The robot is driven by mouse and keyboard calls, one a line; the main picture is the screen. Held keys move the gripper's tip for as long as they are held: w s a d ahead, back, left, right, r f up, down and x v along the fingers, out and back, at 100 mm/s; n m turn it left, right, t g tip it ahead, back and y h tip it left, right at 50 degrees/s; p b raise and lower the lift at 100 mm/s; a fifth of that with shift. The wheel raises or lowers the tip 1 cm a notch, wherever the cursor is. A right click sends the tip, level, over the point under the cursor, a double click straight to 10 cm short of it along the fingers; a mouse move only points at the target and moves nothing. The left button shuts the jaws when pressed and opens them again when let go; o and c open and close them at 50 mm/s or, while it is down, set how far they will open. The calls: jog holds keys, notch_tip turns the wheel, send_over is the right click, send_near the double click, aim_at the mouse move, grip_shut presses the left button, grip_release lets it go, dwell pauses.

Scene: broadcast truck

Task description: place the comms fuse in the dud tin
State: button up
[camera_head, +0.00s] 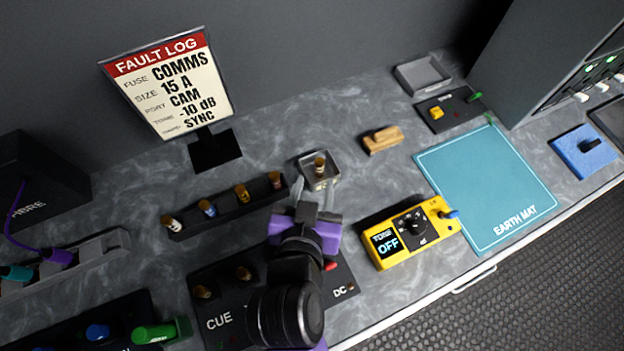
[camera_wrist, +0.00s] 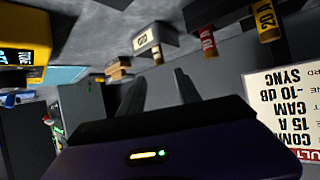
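A small square metal tin (camera_head: 333,181) stands at the middle of the bench. It also shows upside down in the wrist view (camera_wrist: 166,31), with a small label too blurred to read surely. A brown-topped fuse (camera_head: 320,166) stands upright in it; its gold end shows in the wrist view (camera_wrist: 158,56). I cannot read whether it is the comms fuse. My gripper (camera_head: 316,190) is just on the near side of the tin, its fingers pointing towards it. In the wrist view my gripper (camera_wrist: 160,78) has its fingers apart with nothing between them.
A black rack (camera_head: 226,212) with several fuses lies left of the tin. The CUE panel (camera_head: 225,305) is below my arm. A yellow tester (camera_head: 405,235) and teal earth mat (camera_head: 485,185) are right. The fault log sign (camera_head: 175,85) stands behind the rack.

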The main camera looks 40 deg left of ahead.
jog(key=shift+v, duration=1.1)
notch_tip(320, 180, up, 5)
jog(key=a+n+y, duration=0.1)
jog(key=n+y, duration=0.1)
jog(key=y, duration=0.2)
jog(key=s+d+m+t+h, duration=0.2)
jog(key=d+t, duration=0.1)
jog(key=d, duration=0.8)
jog(key=s+d+m+t+h, duration=0.1)
jog(key=s+d+m+t, duration=0.15)
jog(key=d, duration=0.95)
jog(key=s+d+m+h, duration=0.2)
jog(key=s+d+h, duration=0.2)
jog(key=d, duration=0.3)
jog(key=s+d+f+m+h, duration=0.1)
jog(key=s+d+m+h, duration=0.1)
jog(key=s+d, duration=0.3)
jog(key=d+g+h, duration=0.1)
jog(key=d, duration=0.1)
jog(key=shift+s+d+f+h, duration=0.2)
jog(key=shift+d+f+h, duration=0.05)
jog(key=shift+d+h, duration=0.15)
